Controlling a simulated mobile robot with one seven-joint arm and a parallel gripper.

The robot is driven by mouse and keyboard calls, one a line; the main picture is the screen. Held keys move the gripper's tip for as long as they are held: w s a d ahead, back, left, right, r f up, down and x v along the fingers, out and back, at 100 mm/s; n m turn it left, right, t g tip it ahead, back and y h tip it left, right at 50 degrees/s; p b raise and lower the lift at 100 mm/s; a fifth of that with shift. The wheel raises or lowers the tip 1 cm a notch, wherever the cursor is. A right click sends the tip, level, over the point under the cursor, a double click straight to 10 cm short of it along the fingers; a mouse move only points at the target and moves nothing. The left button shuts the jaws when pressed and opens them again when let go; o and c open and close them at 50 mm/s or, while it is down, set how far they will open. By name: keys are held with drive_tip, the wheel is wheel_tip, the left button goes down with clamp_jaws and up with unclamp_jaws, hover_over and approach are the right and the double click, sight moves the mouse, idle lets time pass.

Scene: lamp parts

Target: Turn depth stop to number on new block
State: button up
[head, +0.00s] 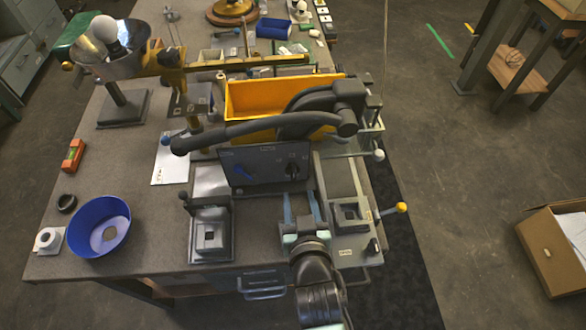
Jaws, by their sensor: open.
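A dark upright panel (264,168) stands near the middle of the bench in the head view. I cannot tell for sure which knob is the depth stop. A block with a square hole (210,240) sits in a dark fixture left of my gripper, and a similar one (348,213) sits to the right. No number is readable on either. My gripper (301,207) is open and empty, in front of the panel and apart from both knobs.
A thick dark curved arm (250,128) spans above the panel, before a yellow bin (240,98). A yellow-tipped lever (402,207) juts out at right. A blue bowl (100,228) and an orange level (73,156) lie left. Bare bench (140,225) lies beside the bowl.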

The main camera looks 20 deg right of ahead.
sight(294, 172)
drive_tip(key=x, duration=1)
drive_tip(key=shift+s+r, duration=0.1)
drive_tip(key=shift+s, duration=0.05)
clamp_jaws()
